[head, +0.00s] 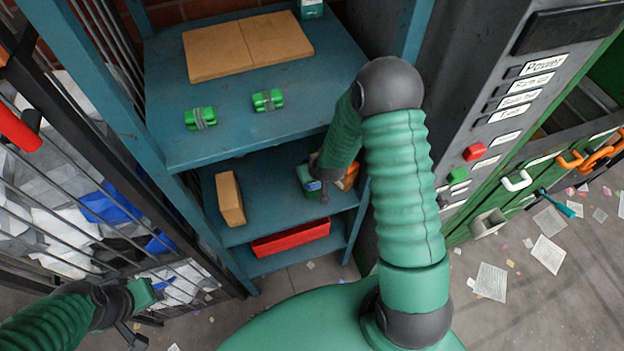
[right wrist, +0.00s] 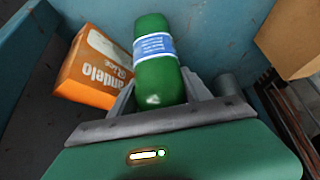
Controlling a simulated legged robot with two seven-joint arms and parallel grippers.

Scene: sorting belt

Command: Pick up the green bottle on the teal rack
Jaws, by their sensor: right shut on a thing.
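The green bottle (right wrist: 158,78) has a blue and white label and lies between the fingers of my right gripper (right wrist: 160,98) in the right wrist view. The gripper is shut on it. In the head view the bottle (head: 307,180) is partly hidden by my right gripper (head: 318,188), which reaches into the middle shelf of the teal rack (head: 262,205). I cannot tell whether the bottle touches the shelf. My left gripper (head: 140,310) is at the lower left, away from the rack; its opening is unclear.
An orange rice box (right wrist: 97,68) stands beside the bottle. A cardboard box (head: 230,198) is on the same shelf, left. A red tray (head: 290,238) is below. The top shelf (head: 220,145) holds cardboard and green bundles. A barred cage (head: 70,190) flanks the rack on the left.

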